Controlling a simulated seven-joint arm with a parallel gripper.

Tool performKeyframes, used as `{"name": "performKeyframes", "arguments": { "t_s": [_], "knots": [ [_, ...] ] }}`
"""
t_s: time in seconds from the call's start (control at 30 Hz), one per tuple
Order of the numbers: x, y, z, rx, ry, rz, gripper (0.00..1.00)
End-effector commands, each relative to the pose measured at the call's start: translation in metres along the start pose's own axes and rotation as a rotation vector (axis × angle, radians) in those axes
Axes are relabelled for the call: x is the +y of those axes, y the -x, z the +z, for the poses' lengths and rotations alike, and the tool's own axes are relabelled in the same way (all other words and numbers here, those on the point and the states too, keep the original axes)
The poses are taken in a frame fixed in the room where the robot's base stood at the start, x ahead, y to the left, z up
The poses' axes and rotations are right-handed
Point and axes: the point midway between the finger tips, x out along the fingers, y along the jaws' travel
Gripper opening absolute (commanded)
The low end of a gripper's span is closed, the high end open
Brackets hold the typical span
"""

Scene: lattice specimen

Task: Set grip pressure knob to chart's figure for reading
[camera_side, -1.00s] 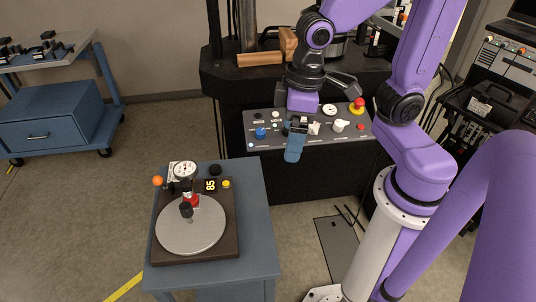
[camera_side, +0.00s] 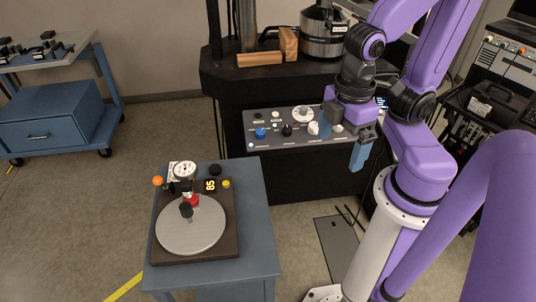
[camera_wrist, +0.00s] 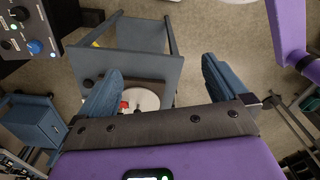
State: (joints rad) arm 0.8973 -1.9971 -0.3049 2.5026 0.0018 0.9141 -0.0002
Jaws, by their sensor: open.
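The sloped grey control panel (camera_side: 273,143) stands in front of the black machine. It carries a blue knob (camera_side: 260,133), a black knob (camera_side: 287,130), a white knob (camera_side: 313,128) and a round white dial (camera_side: 303,114). Its labels are too small to read, so I cannot tell which knob is grip pressure. My gripper (camera_side: 360,156) is open and empty at the panel's right end, covering part of it. A digital display (camera_side: 211,185) on the hardness tester reads 85. I cannot make out the chart. In the wrist view the blue knob (camera_wrist: 35,47) shows at upper left, outside my open fingers (camera_wrist: 160,78).
The tester with its round grey plate (camera_side: 190,226) stands on a blue table (camera_side: 258,235) left of the panel. A steel pot (camera_side: 322,38) and wooden blocks (camera_side: 262,59) sit on the black machine. A blue cart (camera_side: 60,118) stands at far left. Floor between is clear.

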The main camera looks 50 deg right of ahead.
Motion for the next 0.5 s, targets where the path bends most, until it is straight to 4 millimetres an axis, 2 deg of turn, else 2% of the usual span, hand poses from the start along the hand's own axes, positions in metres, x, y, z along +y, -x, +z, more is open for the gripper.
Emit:
{"name": "performKeyframes", "arguments": {
  "t_s": [0.07, 0.1, 0.2, 0.37, 0.5],
  "knots": [
    [0.000, 0.000, 0.000, 0.000, 0.000, 0.000, 1.00],
    [0.000, 0.000, 0.000, 0.000, -0.001, 0.000, 0.87],
    [0.004, 0.001, -0.003, 0.000, -0.026, 0.000, 0.57],
    [0.028, 0.002, -0.020, -0.001, -0.172, 0.000, 0.57],
    [0.067, 0.004, -0.037, -0.001, -0.380, -0.001, 0.57]
  ]
}}
